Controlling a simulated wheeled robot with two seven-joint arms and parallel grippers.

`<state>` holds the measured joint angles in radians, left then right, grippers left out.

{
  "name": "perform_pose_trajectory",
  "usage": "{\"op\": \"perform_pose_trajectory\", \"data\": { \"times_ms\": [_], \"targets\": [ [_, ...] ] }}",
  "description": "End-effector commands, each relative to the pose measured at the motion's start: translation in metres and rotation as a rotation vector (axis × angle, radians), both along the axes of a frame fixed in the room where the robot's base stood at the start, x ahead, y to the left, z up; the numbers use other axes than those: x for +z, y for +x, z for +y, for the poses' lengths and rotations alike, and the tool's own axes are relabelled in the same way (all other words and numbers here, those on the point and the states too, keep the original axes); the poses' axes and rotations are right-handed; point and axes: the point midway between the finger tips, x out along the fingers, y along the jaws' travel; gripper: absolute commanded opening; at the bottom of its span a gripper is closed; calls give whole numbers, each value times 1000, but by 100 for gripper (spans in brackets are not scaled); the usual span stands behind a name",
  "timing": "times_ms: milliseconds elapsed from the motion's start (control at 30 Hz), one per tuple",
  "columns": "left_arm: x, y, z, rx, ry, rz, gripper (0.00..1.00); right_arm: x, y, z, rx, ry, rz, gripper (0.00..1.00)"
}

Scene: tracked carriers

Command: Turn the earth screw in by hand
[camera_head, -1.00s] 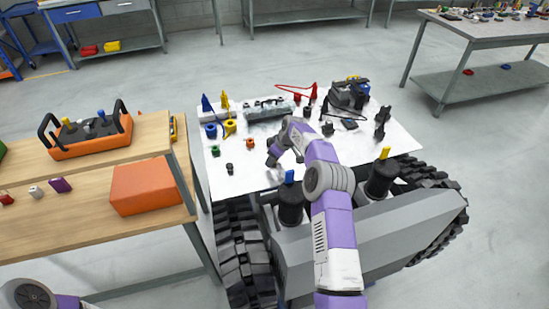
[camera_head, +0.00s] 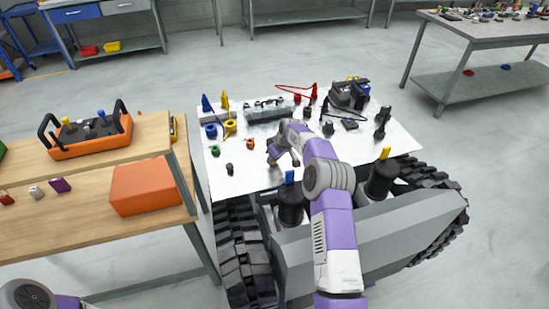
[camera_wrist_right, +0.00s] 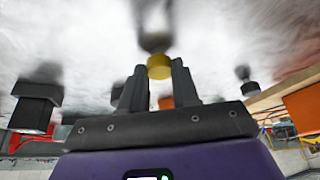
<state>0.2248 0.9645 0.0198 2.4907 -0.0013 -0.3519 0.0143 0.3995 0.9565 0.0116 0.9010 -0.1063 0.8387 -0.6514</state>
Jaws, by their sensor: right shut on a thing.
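My right gripper (camera_head: 276,160) is low over the white deck (camera_head: 235,185) of the tracked carrier. In the right wrist view its two dark fingers (camera_wrist_right: 159,80) close on a yellow round knob (camera_wrist_right: 159,66), which I take to be the earth screw's head. A blurred dark part meets the knob at the white surface. In the head view the knob is hidden by my gripper and wrist. I cannot tell how deep the screw sits. Only part of my left arm shows at the lower left; its gripper is out of view.
On the deck, a grey block (camera_head: 268,112) and a dark box-shaped device (camera_head: 349,94) stand behind my gripper. A small black part (camera_head: 229,169) stands left of it. Blue-topped (camera_head: 290,205) and yellow-topped black posts stand at the near edge. A wooden bench (camera_head: 90,225) is left.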

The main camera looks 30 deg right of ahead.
Motion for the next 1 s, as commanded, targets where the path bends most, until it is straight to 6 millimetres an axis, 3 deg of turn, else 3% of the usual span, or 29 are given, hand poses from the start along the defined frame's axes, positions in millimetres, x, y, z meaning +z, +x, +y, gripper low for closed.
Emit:
{"op": "perform_pose_trajectory", "data": {
  "times_ms": [1000],
  "targets": [
    [12, 0, 0, 0, 0, 0, 43, 0, 2, 8, -949, -5, 0, 0]
  ]
}}
